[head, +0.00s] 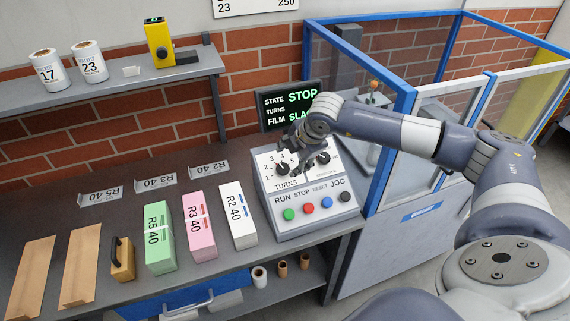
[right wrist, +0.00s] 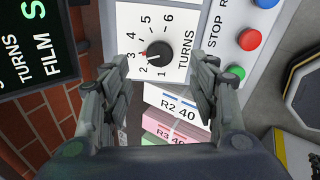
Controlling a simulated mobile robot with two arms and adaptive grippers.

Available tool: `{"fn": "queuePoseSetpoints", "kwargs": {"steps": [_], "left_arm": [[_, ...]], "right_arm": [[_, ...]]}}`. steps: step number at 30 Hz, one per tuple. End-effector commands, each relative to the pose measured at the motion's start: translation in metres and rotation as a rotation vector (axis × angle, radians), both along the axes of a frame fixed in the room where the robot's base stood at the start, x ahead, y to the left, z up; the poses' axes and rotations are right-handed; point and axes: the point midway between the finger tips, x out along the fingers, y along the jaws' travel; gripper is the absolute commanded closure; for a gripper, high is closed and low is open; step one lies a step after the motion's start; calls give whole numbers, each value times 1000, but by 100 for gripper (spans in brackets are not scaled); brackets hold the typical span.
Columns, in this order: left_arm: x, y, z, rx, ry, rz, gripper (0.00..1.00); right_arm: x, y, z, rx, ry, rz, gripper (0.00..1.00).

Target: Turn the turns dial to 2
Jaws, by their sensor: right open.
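The turns dial (right wrist: 158,52) is a round black knob on a white panel, with numbers 1 to 6 around it and TURNS printed beside it. A small red mark shows at its edge near the 3; I cannot tell exactly where the knob points. In the head view the turns dial (head: 282,169) sits at the left of the control box (head: 306,222). My right gripper (right wrist: 165,68) is open and empty, its fingers spread on both sides of the dial's line; contact is not visible. In the head view my right gripper (head: 299,147) hovers just above the panel. My left gripper is out of view.
A second black knob (head: 323,158) is right of the dial, with several coloured buttons below. A status screen (head: 290,105) reading STOP stands behind. White, pink and green packs (head: 238,215) stand left of the box. A blue-framed enclosure (head: 402,75) is at right.

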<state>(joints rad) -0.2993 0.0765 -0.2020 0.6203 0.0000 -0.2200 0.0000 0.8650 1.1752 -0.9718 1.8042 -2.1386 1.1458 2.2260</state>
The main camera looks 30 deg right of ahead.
Motion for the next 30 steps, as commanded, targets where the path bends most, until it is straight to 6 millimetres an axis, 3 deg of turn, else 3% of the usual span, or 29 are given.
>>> {"fn": "queuePoseSetpoints", "kwargs": {"steps": [3,12,26,30], "left_arm": [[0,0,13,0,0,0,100],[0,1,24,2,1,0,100],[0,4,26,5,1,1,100],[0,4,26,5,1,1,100]], "right_arm": [[12,1,-18,2,2,1,45],[33,0,-55,4,1,2,45],[38,0,-66,2,-1,4,45],[38,0,-66,2,-1,4,73]]}}
